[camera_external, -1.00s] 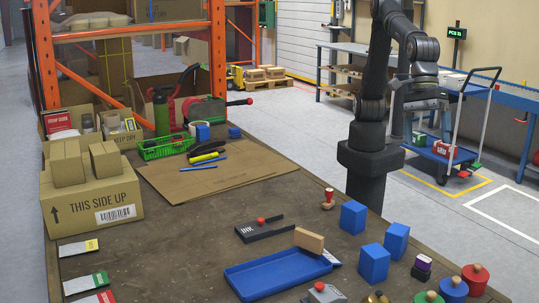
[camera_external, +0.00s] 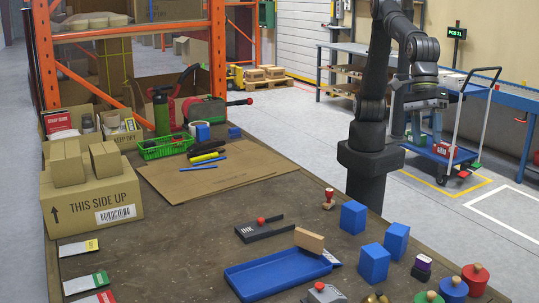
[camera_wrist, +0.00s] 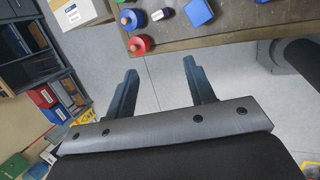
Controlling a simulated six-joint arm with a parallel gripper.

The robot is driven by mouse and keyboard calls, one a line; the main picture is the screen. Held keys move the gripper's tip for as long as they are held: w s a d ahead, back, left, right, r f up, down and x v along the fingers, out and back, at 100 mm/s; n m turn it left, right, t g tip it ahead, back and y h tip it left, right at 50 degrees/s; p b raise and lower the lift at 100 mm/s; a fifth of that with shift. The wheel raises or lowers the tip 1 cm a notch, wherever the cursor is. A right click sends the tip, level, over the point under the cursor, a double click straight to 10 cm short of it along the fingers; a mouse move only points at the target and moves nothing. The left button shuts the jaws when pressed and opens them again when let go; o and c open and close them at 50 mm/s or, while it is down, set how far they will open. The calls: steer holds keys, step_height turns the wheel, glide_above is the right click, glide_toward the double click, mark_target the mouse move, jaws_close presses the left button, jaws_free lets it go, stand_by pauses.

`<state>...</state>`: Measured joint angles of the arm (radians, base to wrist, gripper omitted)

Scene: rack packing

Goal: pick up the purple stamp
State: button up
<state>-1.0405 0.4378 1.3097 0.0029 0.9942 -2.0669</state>
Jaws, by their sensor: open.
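Red (camera_external: 475,279), blue (camera_external: 453,289) and green knobbed discs stand close right of the stamp. Blue blocks (camera_external: 374,263) stand to its left and behind. A blue tray (camera_external: 275,276) lies farther left. A blue cart (camera_external: 441,153) stands beyond the table.

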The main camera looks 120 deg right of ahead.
steer(key=m+g+h, duration=0.3)
steer(key=m, duration=1.2)
glide_above(424, 257)
steer(key=d, duration=0.2)
step_height(424, 257, down, 14)
steer(key=f, duration=0.5)
steer(key=a+f, duration=0.1)
steer(key=f, duration=0.5)
steer(key=a+f, duration=0.1)
steer(key=f, duration=0.4)
steer(key=shift+a+f, duration=0.2)
steer(key=shift+f, duration=0.1)
jaws_close()
